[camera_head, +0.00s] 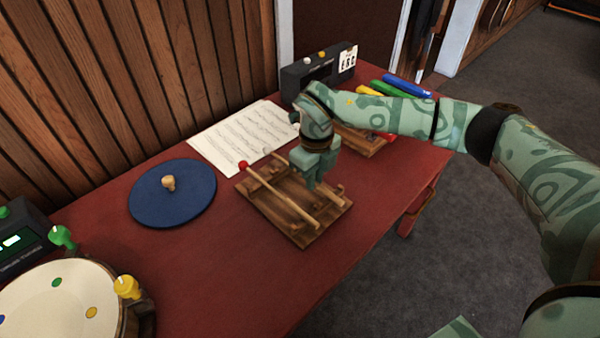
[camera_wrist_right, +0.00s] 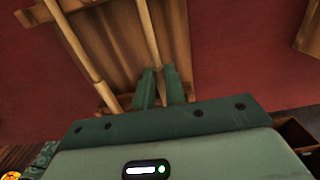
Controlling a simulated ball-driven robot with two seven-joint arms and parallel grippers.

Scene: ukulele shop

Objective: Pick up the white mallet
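A small brown wooden rack (camera_head: 291,233) lies on the red table and carries two mallet sticks. The near mallet has a round red head (camera_head: 243,165) and lies slantwise across the rack. The other stick, the white mallet (camera_wrist_right: 149,30), runs toward my right gripper. Its head is not clear in the head view. My right gripper (camera_head: 316,184) points down at this stick, and in the wrist view its fingers (camera_wrist_right: 162,72) stand close together on either side of it. I cannot tell whether they press on it. My left gripper is out of view.
A blue disc (camera_head: 150,204) with a wooden knob and a music sheet (camera_head: 225,137) lie left of the rack. A drum (camera_head: 55,310) stands at the lower left. A dark box (camera_head: 300,77) and coloured pens (camera_head: 405,87) are behind. The front table surface is clear.

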